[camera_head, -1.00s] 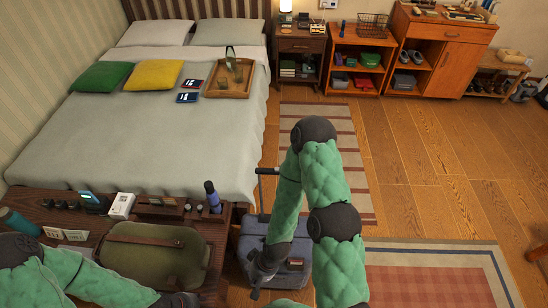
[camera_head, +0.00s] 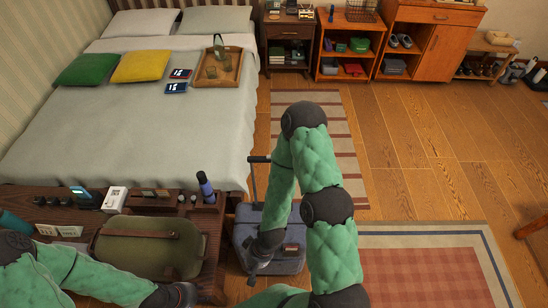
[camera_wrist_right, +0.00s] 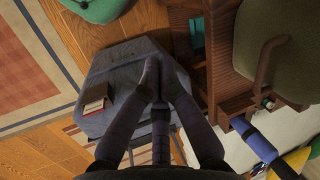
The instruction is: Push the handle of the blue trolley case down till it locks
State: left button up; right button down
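The blue trolley case (camera_head: 287,262) stands upright on the floor beside the bench, with a small red-and-white item on its top. It also shows in the right wrist view (camera_wrist_right: 118,68). Its pull handle (camera_head: 259,159) is up, a dark bar on a thin pole at the case's far side; my right arm hides part of that area. My right gripper (camera_head: 252,268) is over the near part of the case top, away from the handle bar. In the wrist view its fingertips (camera_wrist_right: 157,75) are together with nothing seen between them. My left gripper (camera_head: 182,295) is low by the bench; its fingers are unclear.
The wooden bench (camera_head: 215,225) left of the case holds a green bag (camera_head: 150,250), a blue bottle (camera_head: 206,187) and small items. The bed (camera_head: 130,130) lies behind it. A striped rug (camera_head: 345,150) and a red checked rug (camera_head: 420,270) lie on open floor to the right.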

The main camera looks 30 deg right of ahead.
notch_tip(320, 180, up, 29)
jog(key=n+h+p, duration=0.4)
jog(key=n+p, duration=0.1)
jog(key=p, duration=1.3)
send_over(256, 158)
jog(key=shift+a+f, duration=0.1)
jog(key=shift+f, duration=0.1)
jog(key=shift+w+f+b, duration=0.1)
jog(key=shift+f+b, duration=1.35)
jog(key=shift+f, duration=1.25)
notch_tip(256, 158, down, 11)
jog(key=b, duration=0.9)
